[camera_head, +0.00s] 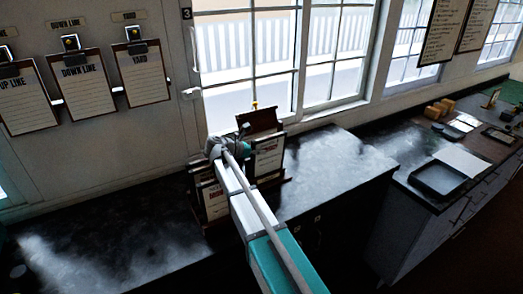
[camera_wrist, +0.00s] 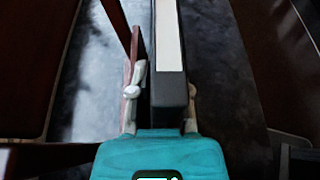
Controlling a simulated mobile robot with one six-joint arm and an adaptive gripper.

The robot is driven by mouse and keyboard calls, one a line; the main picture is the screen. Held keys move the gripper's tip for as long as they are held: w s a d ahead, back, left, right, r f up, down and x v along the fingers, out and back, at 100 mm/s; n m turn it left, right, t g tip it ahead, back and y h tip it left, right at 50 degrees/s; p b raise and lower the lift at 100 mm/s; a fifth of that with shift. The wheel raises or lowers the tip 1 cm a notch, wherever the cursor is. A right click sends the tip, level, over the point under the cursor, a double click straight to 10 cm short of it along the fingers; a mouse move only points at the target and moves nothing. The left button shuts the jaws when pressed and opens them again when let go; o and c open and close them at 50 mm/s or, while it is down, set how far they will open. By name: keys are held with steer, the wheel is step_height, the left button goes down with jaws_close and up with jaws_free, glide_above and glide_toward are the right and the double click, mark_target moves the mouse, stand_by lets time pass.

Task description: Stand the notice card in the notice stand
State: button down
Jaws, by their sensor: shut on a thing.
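My gripper (camera_head: 242,150) is low over the dark counter by the window, among upright framed cards. In the wrist view its fingers (camera_wrist: 162,95) are shut on a dark, thick-edged panel with a pale strip, which looks like the notice card (camera_wrist: 168,45). A brown upright piece (camera_wrist: 118,22) stands close on its left side; whether they touch cannot be told. In the head view a white-faced card (camera_head: 267,160) stands right of my gripper, and another with red lettering (camera_head: 214,200) stands left. A brown board (camera_head: 262,122) rises behind. Which piece is the notice stand is unclear; my arm hides part.
The counter (camera_head: 335,165) is clear to the right and to the left. A black tray (camera_head: 438,178) lies on the right-hand counter, with small blocks (camera_head: 437,110) farther back. Clipboards (camera_head: 80,80) hang on the left wall. The window (camera_head: 275,60) is close behind.

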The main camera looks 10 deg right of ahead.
steer(key=shift+a+f, duration=0.1)
steer(key=shift+f, duration=0.45)
steer(key=c, duration=1)
jaws_free()
steer(key=shift+w+a, duration=0.1)
steer(key=shift+w, duration=0.05)
steer(key=shift+o, duration=1)
steer(key=shift+w+a+f, duration=0.25)
steer(key=shift+w+f, duration=0.35)
steer(key=shift+w, duration=0.15)
steer(key=o, duration=0.3)
steer(key=shift+s+d+r, duration=0.15)
steer(key=shift+s+d, duration=0.05)
steer(key=shift+s, duration=0.15)
steer(key=shift+r, duration=0.15)
